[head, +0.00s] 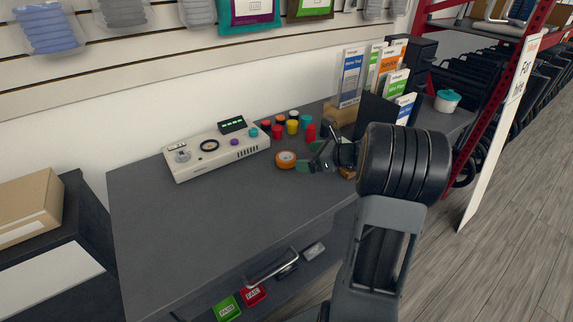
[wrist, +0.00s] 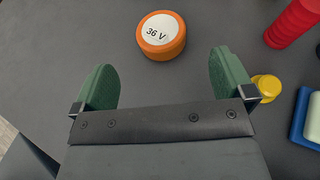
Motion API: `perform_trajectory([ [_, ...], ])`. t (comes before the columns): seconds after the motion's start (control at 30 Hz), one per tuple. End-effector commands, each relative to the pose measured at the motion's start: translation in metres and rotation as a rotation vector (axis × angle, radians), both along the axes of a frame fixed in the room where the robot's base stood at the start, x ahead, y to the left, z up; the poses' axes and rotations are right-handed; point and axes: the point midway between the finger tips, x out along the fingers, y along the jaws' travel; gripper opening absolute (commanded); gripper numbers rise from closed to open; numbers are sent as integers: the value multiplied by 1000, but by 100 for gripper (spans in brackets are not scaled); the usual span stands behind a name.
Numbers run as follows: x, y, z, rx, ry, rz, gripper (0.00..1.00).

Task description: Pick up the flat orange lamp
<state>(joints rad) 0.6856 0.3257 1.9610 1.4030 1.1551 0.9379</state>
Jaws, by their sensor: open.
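The flat orange lamp (head: 286,159) lies on the dark grey counter, right of the white control panel. In the wrist view the lamp (wrist: 161,36) is a squat orange disc with a white top marked "36 V". My gripper (head: 309,158) is open, with its green fingers apart and nothing between them. In the wrist view my gripper (wrist: 168,75) points toward the lamp, which sits just beyond the fingertips, roughly centred between them. The fingers do not appear to touch it.
The white control panel (head: 215,150) stands left of the lamp. Several coloured caps (head: 292,127) stand behind it. In the wrist view a red ribbed piece (wrist: 291,22) and a yellow piece (wrist: 266,87) lie right of my gripper. The counter's front left (head: 190,230) is clear.

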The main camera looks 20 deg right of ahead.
Motion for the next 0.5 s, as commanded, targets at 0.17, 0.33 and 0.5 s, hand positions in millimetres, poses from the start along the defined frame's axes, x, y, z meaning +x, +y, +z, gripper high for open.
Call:
perform_trajectory([
  [0.17,19,16,-11,0,1,3,100],
  [0.33,27,22,-14,-3,0,2,100],
  [0.5,36,29,-20,-3,-1,4,100],
])
